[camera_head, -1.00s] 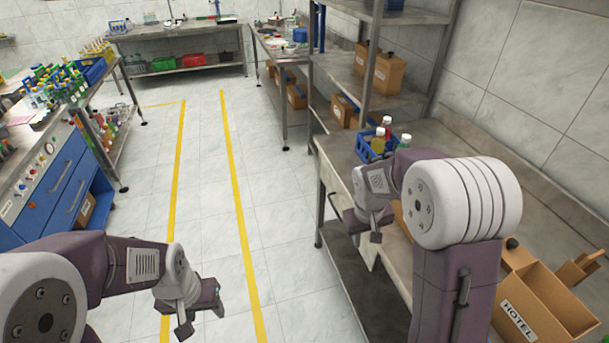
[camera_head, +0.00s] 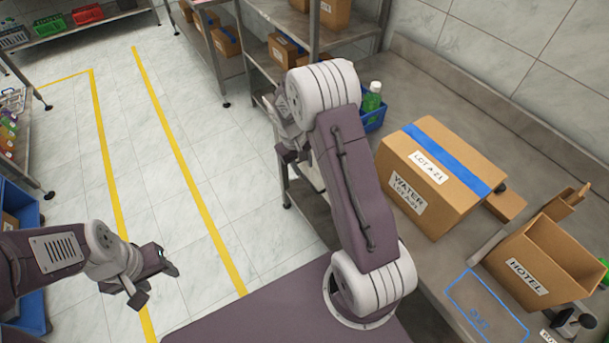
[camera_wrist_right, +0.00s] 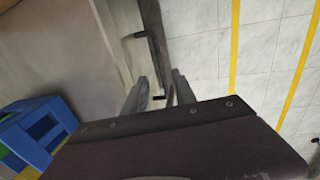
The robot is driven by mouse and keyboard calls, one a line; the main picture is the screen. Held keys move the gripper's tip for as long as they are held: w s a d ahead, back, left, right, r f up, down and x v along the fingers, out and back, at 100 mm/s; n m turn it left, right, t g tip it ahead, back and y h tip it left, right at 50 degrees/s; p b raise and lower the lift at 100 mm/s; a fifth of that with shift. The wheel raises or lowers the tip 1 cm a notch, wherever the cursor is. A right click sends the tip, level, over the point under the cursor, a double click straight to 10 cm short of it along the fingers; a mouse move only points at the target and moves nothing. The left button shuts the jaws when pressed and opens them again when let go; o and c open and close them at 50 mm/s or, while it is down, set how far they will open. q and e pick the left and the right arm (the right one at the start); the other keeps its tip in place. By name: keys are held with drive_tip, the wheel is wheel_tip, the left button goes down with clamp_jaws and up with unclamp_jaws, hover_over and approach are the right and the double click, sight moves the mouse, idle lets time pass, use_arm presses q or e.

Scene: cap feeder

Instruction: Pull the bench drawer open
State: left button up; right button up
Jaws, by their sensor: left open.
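The bench (camera_head: 455,110) runs along the right side. A dark bar handle (camera_wrist_right: 150,58) stands off its front edge in the right wrist view. My right gripper (camera_wrist_right: 160,92) is open there, its two fingers apart, with the near end of the handle between them in the picture; I cannot tell whether they touch it. In the head view my right gripper (camera_head: 287,152) is at the bench's front edge, and my arm hides the drawer front. My left gripper (camera_head: 150,280) is open and empty over the floor at the lower left.
A blue crate (camera_head: 374,122) with a green bottle (camera_head: 372,97) stands on the bench; the crate also shows in the right wrist view (camera_wrist_right: 35,130). A WATER carton (camera_head: 425,195) and a HOTEL box (camera_head: 525,275) stand further right. The marked floor aisle (camera_head: 185,205) is clear.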

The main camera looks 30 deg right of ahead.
sight(306, 179)
drive_tip(key=f, duration=0.3)
drive_tip(key=d+f, duration=0.1)
drive_tip(key=f, duration=0.3)
drive_tip(key=shift+w+d+f, duration=0.1)
drive_tip(key=shift+w+d, duration=0.1)
drive_tip(key=shift+w+f, duration=0.1)
drive_tip(key=shift+f, duration=0.05)
clamp_jaws()
idle(0.9)
